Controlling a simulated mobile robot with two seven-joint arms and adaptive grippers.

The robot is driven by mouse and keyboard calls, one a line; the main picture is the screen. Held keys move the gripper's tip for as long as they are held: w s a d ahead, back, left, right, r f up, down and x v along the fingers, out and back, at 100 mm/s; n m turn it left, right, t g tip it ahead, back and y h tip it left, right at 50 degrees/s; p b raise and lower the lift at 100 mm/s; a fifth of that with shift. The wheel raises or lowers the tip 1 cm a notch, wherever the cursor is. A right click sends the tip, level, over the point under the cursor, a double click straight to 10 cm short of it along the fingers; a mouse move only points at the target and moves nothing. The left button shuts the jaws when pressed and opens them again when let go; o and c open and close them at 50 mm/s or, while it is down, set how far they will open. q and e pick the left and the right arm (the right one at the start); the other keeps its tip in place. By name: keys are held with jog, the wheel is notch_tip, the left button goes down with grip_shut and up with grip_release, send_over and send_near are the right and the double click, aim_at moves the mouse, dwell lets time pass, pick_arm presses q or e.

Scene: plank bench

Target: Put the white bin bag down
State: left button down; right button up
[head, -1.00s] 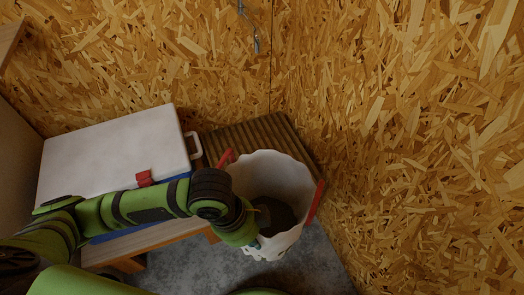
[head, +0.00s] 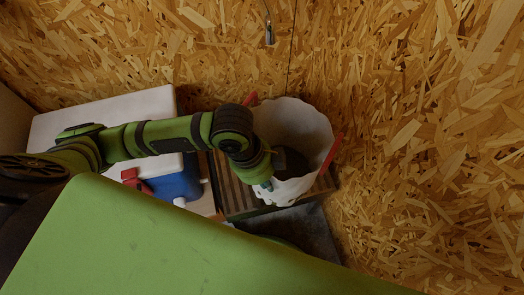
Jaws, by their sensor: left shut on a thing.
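The white bin bag (head: 305,130) with red ties stands open-mouthed at the middle right of the head view. My left gripper (head: 268,182) is shut on its near left wall. The fingertips are largely hidden against the bag. A dark shape shows inside the bag, and I cannot tell what it is. The bag appears over the brown slatted surface (head: 233,192), which shows to its left and below it. Its base is hidden, so I cannot tell whether it touches. My right gripper is not in view.
A cool box with a white lid (head: 75,112), blue body (head: 178,186) and red latch (head: 133,178) sits left of the slats. Chipboard walls (head: 420,130) stand close behind and right of the bag. A hook (head: 269,36) hangs above. Grey floor (head: 312,222) shows below.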

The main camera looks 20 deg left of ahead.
pick_arm(q)
jog(key=w+a+f+b, duration=0.1)
jog(key=w+a+f, duration=0.4)
jog(key=w+f, duration=0.3)
jog(key=shift+w+a+f+b, duration=0.3)
jog(key=shift+f+b, duration=0.1)
jog(key=shift+f, duration=0.55)
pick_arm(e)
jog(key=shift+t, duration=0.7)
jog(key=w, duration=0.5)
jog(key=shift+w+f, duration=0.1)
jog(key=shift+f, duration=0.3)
pick_arm(q)
jog(key=c, duration=1.7)
grip_release()
jog(key=shift+s+f, duration=0.15)
jog(key=shift+f, duration=0.05)
jog(key=o, duration=0.3)
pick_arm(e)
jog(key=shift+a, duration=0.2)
